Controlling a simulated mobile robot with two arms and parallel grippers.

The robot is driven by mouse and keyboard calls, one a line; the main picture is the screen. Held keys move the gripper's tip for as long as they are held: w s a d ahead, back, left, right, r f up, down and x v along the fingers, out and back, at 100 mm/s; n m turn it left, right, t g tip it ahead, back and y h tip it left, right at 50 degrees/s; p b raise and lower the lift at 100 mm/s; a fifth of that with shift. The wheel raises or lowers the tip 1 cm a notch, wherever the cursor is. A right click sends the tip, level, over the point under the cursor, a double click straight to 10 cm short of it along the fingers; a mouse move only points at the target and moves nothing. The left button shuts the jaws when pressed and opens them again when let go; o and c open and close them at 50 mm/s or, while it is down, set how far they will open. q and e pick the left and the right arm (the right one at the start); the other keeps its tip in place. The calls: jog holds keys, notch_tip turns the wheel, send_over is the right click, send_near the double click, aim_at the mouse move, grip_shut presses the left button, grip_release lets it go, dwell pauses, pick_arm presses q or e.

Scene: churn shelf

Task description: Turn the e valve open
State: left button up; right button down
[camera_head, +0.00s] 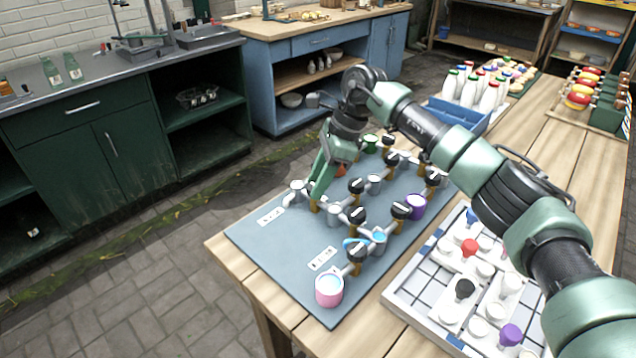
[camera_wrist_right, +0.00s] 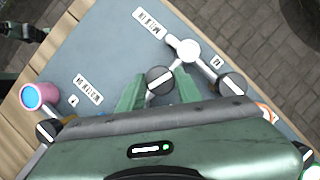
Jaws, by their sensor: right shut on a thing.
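A grey-blue board (camera_head: 262,236) on the wooden table carries pipes with several black round valve knobs, each with a white bar. My right gripper (camera_head: 316,197) reaches down to the board's far left part. In the right wrist view, its green fingers (camera_wrist_right: 160,92) flank a black valve knob (camera_wrist_right: 160,77) and are shut on it. The knob's white bar is slanted. A second black knob (camera_wrist_right: 233,84) is just right of it. Label plates (camera_wrist_right: 88,90) lie on the board, but their lettering is too small to read, so I cannot tell which valve is e.
A pink cup (camera_head: 329,290) and a purple cup (camera_head: 416,206) stand at pipe ends. A white tray (camera_head: 402,298) of fittings is at the right. A blue crate (camera_head: 455,114) and white bottles (camera_head: 468,90) stand farther back. The board's near left corner is clear.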

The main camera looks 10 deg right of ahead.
jog(key=shift+w+r+n+g, duration=0.15)
jog(key=shift+n+g, duration=0.45)
jog(key=shift+n, duration=0.9)
jog(key=c, duration=1)
grip_release()
jog(key=v, duration=0.7)
jog(key=shift+r+b, duration=0.3)
jog(key=shift+b, duration=0.05)
jog(key=shift+d+r, duration=0.1)
